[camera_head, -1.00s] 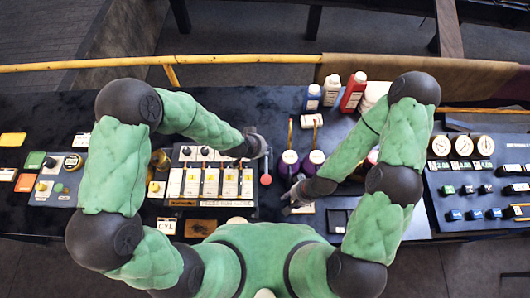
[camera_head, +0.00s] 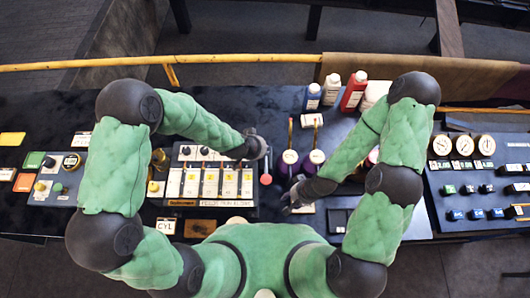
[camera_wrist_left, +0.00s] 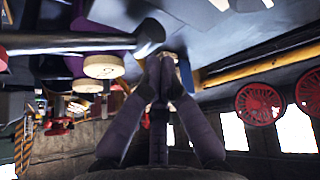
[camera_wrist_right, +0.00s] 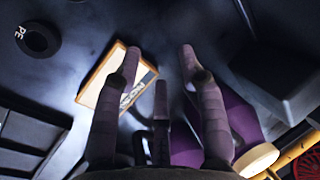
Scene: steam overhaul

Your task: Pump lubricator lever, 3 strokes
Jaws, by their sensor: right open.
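A lever with a red knob (camera_head: 265,180) stands just right of the white-switch panel in the head view. In the left wrist view its grey bar (camera_wrist_left: 75,43) crosses the upper left, with a rounded hub at its right end. My left gripper (camera_head: 264,148) is by the lever's far end. Its fingers (camera_wrist_left: 163,62) come together just beside the hub; I see nothing clearly held, and contact is unclear. My right gripper (camera_head: 287,208) is open and empty, low and right of the knob. Its fingers (camera_wrist_right: 160,57) are spread above a framed label plate (camera_wrist_right: 118,82).
Two purple-bodied containers (camera_head: 290,160) with upright brass rods stand right of the lever; one also shows in the right wrist view (camera_wrist_right: 236,122). Bottles (camera_head: 353,92) stand behind. A gauge panel (camera_head: 465,147) is at right. The dark bench has free room behind the switch panel.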

